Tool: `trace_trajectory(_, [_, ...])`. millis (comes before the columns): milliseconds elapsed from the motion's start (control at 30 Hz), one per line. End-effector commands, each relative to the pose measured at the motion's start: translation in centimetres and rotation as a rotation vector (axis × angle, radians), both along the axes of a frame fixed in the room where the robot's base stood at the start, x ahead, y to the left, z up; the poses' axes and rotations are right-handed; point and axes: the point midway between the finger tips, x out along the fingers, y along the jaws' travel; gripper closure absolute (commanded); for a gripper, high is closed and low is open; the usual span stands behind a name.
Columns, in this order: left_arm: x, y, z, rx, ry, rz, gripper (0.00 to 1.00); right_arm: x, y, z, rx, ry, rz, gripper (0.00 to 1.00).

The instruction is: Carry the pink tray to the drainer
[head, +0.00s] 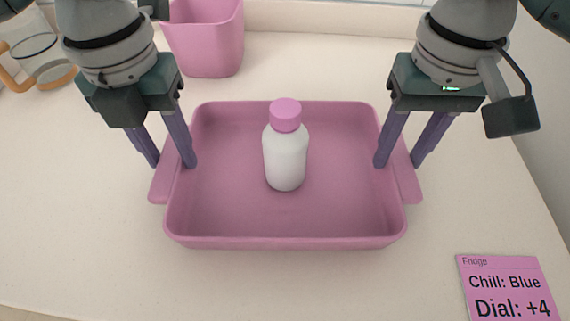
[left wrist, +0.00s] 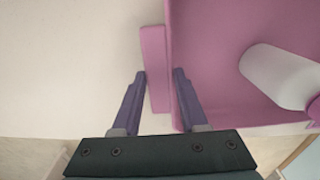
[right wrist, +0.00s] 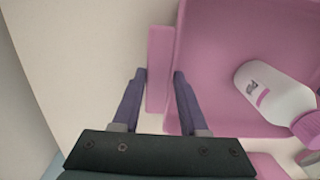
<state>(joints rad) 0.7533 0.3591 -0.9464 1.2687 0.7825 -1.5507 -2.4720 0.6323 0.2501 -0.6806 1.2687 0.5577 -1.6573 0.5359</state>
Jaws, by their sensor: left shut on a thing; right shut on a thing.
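The pink tray (head: 285,243) is on the pale counter in the middle of the head view, with a side handle at each end. A white bottle with a pink cap (head: 285,155) stands upright in it. My left gripper (head: 174,165) is shut on the tray's left handle, one finger inside the wall and one outside; the left handle also shows in the left wrist view (left wrist: 154,65). My right gripper (head: 397,165) is shut on the right handle, which shows in the right wrist view (right wrist: 159,65). I cannot make out a drainer.
A pink container (head: 207,40) stands behind the tray at the back left. A glass vessel with an orange handle (head: 38,55) is at the far left. A pink card (head: 508,288) reading "Fridge, Chill: Blue, Dial: +4" lies at the front right. The counter in front is clear.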

Motion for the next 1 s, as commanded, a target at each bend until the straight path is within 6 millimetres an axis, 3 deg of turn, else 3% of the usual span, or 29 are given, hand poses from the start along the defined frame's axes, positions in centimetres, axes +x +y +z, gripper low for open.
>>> trace_trajectory(633, [0.0, 0.0, 0.4, 0.0, -0.001, 0.0, 1.0, 0.0, 0.0, 0.4, 0.0, -0.001, 0.0, 1.0])
trace_trajectory(1000, [0.0, 0.0, 4.3, 0.0, -0.001, 0.0, 1.0, 0.0, 0.0, 4.2, -0.001, -0.001, 0.0, 1.0])
